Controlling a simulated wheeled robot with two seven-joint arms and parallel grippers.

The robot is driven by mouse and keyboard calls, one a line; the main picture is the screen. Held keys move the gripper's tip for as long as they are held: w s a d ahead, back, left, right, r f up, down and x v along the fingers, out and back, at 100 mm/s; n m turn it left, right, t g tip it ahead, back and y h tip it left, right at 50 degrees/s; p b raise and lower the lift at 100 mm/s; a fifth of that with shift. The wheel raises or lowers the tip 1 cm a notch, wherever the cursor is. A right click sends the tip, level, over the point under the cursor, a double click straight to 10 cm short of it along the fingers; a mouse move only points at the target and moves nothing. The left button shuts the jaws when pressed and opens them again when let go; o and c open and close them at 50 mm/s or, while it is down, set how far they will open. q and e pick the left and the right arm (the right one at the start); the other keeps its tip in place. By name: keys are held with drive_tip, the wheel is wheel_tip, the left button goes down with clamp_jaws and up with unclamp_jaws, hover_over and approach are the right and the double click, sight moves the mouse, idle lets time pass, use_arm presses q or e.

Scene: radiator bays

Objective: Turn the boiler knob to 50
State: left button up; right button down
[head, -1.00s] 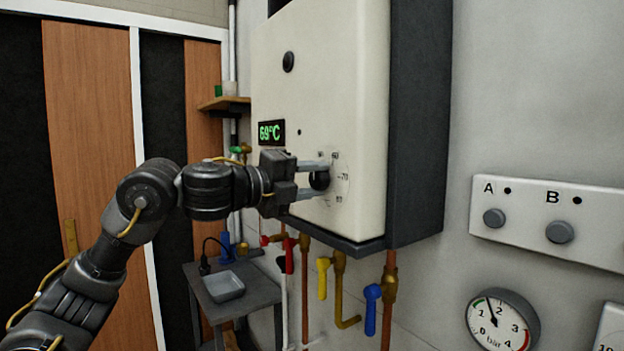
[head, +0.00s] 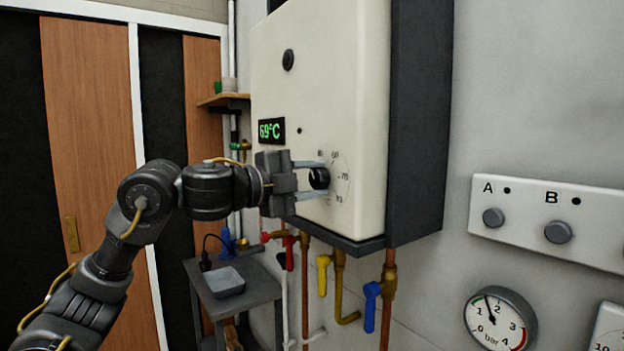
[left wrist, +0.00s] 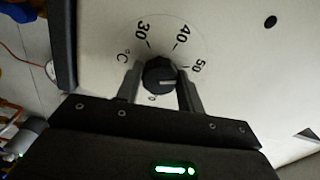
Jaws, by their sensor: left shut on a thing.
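The boiler (head: 345,85) hangs on the wall, with a green display (head: 271,131) that seems to read 69°C. Its round black knob (head: 318,178) sits on a printed dial. My left gripper (head: 312,180) is shut on the knob, one finger on each side. In the left wrist view, the knob (left wrist: 160,75) lies between the fingers of my left gripper (left wrist: 160,85). The marks 30, 40 and 50 show around it. A pale line on the knob points right, near the finger beside the 50; its exact reading is unclear. My right gripper is not in view.
Red (head: 289,252), yellow (head: 322,275) and blue (head: 371,306) valve handles hang on pipes below the boiler. A panel with knobs A and B (head: 550,222) and a pressure gauge (head: 500,320) are on the right wall. A small grey table (head: 255,294) stands below left.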

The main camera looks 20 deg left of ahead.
use_arm(q)
drive_tip(key=shift+r, duration=0.1)
drive_tip(key=o, duration=1)
drive_tip(key=shift+a, duration=0.1)
drive_tip(key=shift+s+a, duration=0.15)
drive_tip(key=shift+s, duration=0.1)
drive_tip(key=b+v, duration=0.4)
drive_tip(key=v, duration=0.6)
drive_tip(key=shift+a, duration=0.1)
